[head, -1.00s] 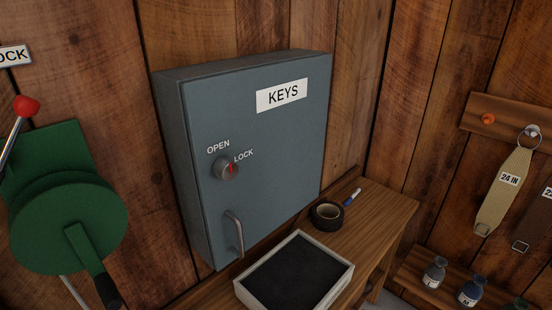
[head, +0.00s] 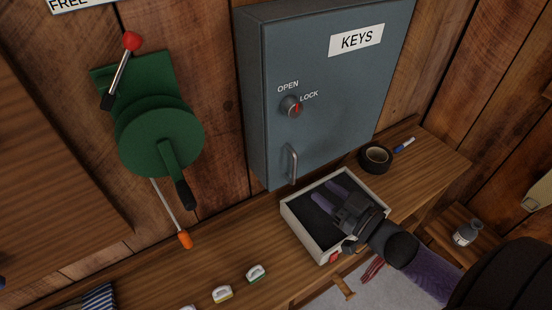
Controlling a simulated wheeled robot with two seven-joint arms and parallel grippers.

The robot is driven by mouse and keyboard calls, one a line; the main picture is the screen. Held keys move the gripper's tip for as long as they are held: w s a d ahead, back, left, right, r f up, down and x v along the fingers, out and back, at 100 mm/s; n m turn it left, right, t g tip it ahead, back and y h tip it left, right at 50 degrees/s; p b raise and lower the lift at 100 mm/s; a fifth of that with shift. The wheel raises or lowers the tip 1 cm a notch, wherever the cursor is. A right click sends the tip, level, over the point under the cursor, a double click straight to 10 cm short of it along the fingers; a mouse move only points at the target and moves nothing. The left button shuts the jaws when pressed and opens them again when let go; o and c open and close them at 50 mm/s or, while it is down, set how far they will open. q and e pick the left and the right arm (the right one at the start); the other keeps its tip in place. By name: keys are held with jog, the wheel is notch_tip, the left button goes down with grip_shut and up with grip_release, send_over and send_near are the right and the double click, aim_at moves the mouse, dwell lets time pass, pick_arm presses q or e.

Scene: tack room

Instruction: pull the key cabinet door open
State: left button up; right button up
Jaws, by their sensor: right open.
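The grey-blue key cabinet (head: 335,90) hangs on the plank wall in the upper middle, its top cut off by the frame. Its door looks closed. A metal bar handle (head: 293,164) stands upright low on the door's left side. My right gripper (head: 328,192) is open, its purple fingers over the dark tray, below and right of the handle and apart from it. My left gripper is out of view.
The white-rimmed tray (head: 290,218) stands on the wooden bench (head: 235,237) under the cabinet. A black tape roll (head: 375,157) and a marker (head: 404,145) lie right of it. A green winch (head: 158,135) with a red-knobbed lever is on the wall at left.

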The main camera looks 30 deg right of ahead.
aim_at(294, 181)
jog(key=b+x, duration=0.1)
jog(key=x, duration=0.8)
jog(key=shift+w+f, duration=0.1)
jog(key=shift+w, duration=0.2)
grip_shut()
dwell(0.6)
